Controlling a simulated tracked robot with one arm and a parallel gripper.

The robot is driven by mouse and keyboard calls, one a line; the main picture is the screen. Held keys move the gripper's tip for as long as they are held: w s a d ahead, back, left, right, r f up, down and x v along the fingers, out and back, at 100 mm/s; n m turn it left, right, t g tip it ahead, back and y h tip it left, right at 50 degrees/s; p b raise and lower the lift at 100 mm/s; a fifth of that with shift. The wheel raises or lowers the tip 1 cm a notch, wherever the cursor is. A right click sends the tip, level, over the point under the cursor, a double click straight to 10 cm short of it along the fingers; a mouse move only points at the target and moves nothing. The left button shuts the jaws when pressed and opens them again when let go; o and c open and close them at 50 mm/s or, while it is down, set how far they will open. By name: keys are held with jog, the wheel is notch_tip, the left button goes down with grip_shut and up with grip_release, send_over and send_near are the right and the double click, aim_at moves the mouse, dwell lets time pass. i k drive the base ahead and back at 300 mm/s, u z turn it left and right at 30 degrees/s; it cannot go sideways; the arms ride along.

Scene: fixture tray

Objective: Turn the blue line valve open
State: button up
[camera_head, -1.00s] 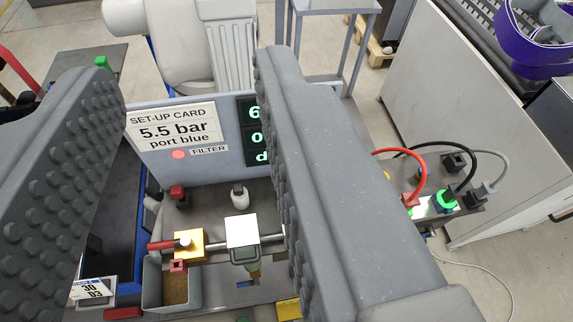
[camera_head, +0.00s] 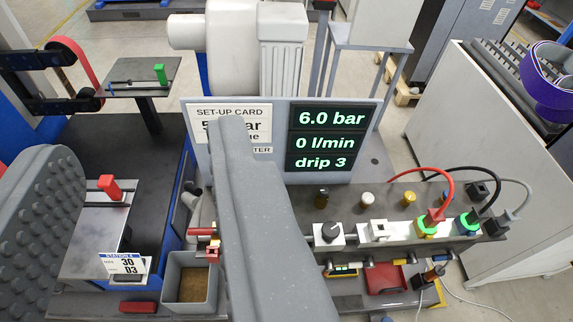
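A short red lever (camera_head: 203,232) shows low at the middle left, beside the line fittings; the gold valve body it sits on is hidden behind my right finger. No blue valve shows clearly, so I cannot tell which fitting is the blue line valve. The display (camera_head: 331,140) reads 6.0 bar, 0 l/min, drip 3. My gripper (camera_head: 150,140) is wide open and empty. Its left finger is at the left edge; its right finger crosses in front of the fixture.
A grey bin (camera_head: 190,285) stands below the lever.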

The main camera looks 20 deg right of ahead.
aim_at(451, 255)
jog(key=u, duration=0.15)
jog(key=k, duration=1.2)
jog(key=z, duration=0.6)
jog(key=i, duration=1)
jog(key=z, duration=1.2)
